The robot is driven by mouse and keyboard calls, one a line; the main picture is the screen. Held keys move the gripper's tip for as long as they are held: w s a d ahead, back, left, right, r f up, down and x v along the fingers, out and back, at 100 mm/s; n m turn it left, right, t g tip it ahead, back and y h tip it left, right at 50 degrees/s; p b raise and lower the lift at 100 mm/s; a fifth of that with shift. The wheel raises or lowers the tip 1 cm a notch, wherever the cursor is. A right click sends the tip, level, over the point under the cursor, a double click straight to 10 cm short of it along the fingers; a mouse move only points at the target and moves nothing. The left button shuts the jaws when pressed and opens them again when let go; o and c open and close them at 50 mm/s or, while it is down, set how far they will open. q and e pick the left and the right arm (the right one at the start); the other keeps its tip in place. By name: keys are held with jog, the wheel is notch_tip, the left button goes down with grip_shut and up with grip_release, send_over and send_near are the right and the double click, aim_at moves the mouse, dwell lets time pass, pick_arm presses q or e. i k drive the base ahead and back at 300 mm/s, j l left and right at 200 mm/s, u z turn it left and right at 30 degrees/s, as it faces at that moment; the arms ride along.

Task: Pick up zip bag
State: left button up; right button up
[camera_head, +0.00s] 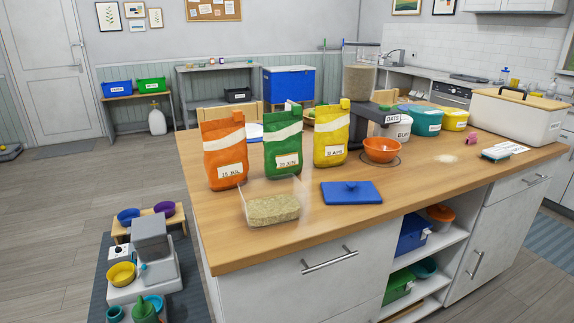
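Three upright bags stand in a row on the wooden counter (430,175). The orange bag (224,150) has a label reading 15 JUL, the green bag (283,145) a label that seems to read 10 JUN, and the yellow bag (331,135) a label that seems to read 9 APR. Each has a pale band and a small coloured piece at its top. I cannot tell which one is the zip bag. A clear container (272,205) of beige pellets stands in front of them, with a blue lid (350,192) to its right. Neither gripper is in view.
Teal (420,119) and yellow tubs (454,118) and a cream bin (515,114) stand at the right. The counter's front right is mostly clear.

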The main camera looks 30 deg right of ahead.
aim_at(331, 131)
jog(key=z, duration=1.25)
